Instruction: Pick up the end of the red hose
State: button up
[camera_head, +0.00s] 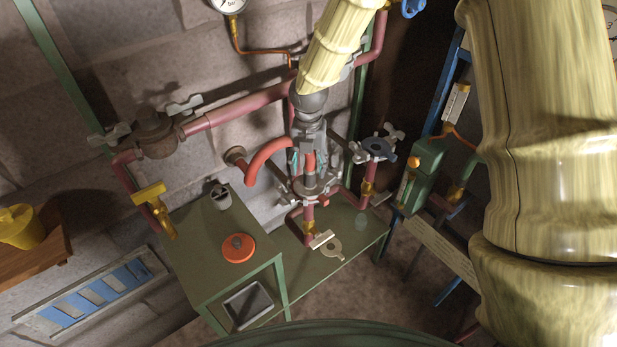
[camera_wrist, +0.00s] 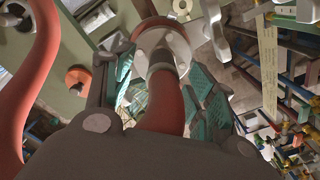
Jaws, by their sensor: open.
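The red hose (camera_head: 262,160) leaves a wall fitting on the left and arcs up towards my gripper (camera_head: 309,160). In the wrist view the hose (camera_wrist: 28,90) curves up the left side. Its end part (camera_wrist: 164,103) stands between the two open fingers of my gripper (camera_wrist: 163,82), with a pale grey collar (camera_wrist: 162,52) beyond it. The teal finger pads lie on either side of the hose, with gaps visible. Whether either pad touches it cannot be told. My wrist hides part of the hose.
A green table (camera_head: 196,262) with a round orange object (camera_head: 238,248) and a grey cup (camera_head: 221,196) stands at lower left. Pink pipes (camera_head: 240,107) with valves surround the gripper on several sides. A green box (camera_head: 425,172) stands to the right.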

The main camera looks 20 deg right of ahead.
jog(key=shift+f+p, duration=0.45)
jog(key=shift+f, duration=1.05)
jog(key=shift+c, duration=0.5)
jog(key=shift+w, duration=0.1)
grip_shut()
